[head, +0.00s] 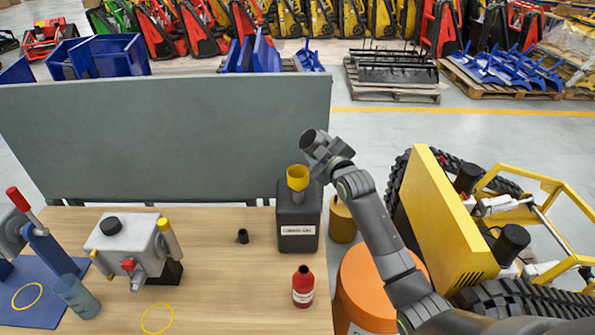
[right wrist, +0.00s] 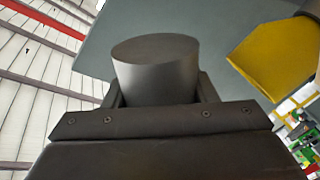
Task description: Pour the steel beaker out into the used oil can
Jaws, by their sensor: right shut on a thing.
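The steel beaker (head: 313,141) is a grey cylinder, held by my right gripper (head: 328,153) up above the back right of the table. It looks tilted in the head view. In the right wrist view the beaker (right wrist: 155,75) stands out between the jaws, with one round end showing; I cannot see its contents. The used oil can (head: 297,232) is a dark grey can with a white label at the table's right edge. A yellow funnel (head: 297,178) sits in its top, close below and left of the gripper. The funnel also shows in the right wrist view (right wrist: 275,50). My left gripper is out of view.
A red bottle (head: 303,290) stands in front of the can, and a small black part (head: 242,237) lies left of it. A grey machine (head: 125,243) and a blue-grey cup (head: 77,298) are at left. A grey panel (head: 180,135) rises behind the table.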

